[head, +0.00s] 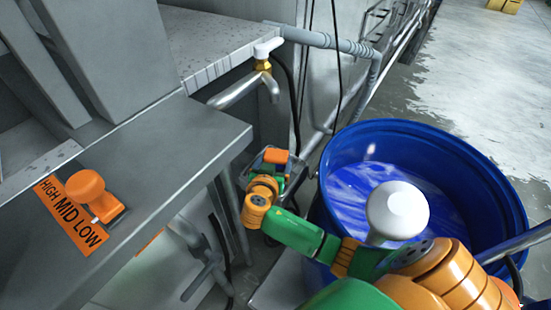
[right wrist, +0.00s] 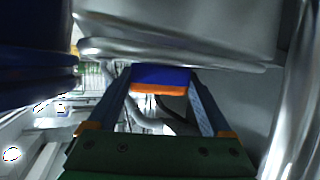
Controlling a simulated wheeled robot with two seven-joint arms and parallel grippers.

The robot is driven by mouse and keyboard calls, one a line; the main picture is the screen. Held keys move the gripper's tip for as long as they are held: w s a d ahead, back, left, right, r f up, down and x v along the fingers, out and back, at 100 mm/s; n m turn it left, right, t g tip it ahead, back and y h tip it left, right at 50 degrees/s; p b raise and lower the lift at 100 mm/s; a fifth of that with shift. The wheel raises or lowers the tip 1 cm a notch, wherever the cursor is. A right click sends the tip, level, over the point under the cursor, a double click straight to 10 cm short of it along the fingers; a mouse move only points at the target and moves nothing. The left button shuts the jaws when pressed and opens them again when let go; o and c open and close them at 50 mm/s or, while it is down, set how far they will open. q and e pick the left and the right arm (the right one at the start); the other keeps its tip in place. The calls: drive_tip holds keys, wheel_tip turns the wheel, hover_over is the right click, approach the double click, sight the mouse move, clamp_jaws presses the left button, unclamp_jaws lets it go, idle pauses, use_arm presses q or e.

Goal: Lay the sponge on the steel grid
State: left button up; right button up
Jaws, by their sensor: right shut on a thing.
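My right gripper (head: 268,170) is low in the gap between the grey bench and the blue barrel in the head view. It is shut on a small block with an orange face, the sponge (head: 275,156). In the right wrist view the sponge (right wrist: 160,77) shows blue with an orange strip, held between the two fingertips of my right gripper (right wrist: 162,90). I cannot make out the steel grid for certain in either view. My left gripper is not in view.
A blue barrel (head: 478,170) with blue liquid stands right of my gripper. A grey bench (head: 180,135) with an orange HIGH MID LOW plate (head: 62,212) and orange knob (head: 88,190) is at left. A tap (head: 245,88) and pipes lie just behind.

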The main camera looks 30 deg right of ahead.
drive_tip(key=shift+s, duration=0.1)
drive_tip(key=shift+s+a+r, duration=0.15)
drive_tip(key=shift+a, duration=0.05)
drive_tip(key=shift+s+a+f+b, duration=0.1)
drive_tip(key=shift+a+f+b, duration=0.1)
drive_tip(key=shift+a+b, duration=0.1)
drive_tip(key=o, duration=1.1)
drive_tip(key=shift+d, duration=0.25)
drive_tip(key=shift+r+p, duration=0.45)
drive_tip(key=shift+p, duration=0.05)
drive_tip(key=f+v, duration=0.1)
drive_tip(key=v, duration=1.1)
drive_tip(key=w+a+f+n+t+y, duration=0.1)
drive_tip(key=w+a+f+n+y, duration=0.2)
drive_tip(key=a+f+n+y, duration=0.45)
drive_tip(key=s+f+n+g+y, duration=0.1)
drive_tip(key=s+f+n+g, duration=0.15)
drive_tip(key=f, duration=0.55)
drive_tip(key=s+f+n+g+y, duration=0.1)
drive_tip(key=s+f, duration=0.3)
drive_tip(key=f, duration=0.4)
drive_tip(key=s+d+f+g, duration=0.3)
drive_tip(key=s+f, duration=0.4)
drive_tip(key=s, duration=0.6)
drive_tip(key=s+d+f+g, duration=0.3)
drive_tip(key=s+f, duration=0.5)
drive_tip(key=s, duration=0.5)
drive_tip(key=shift+s, duration=0.25)
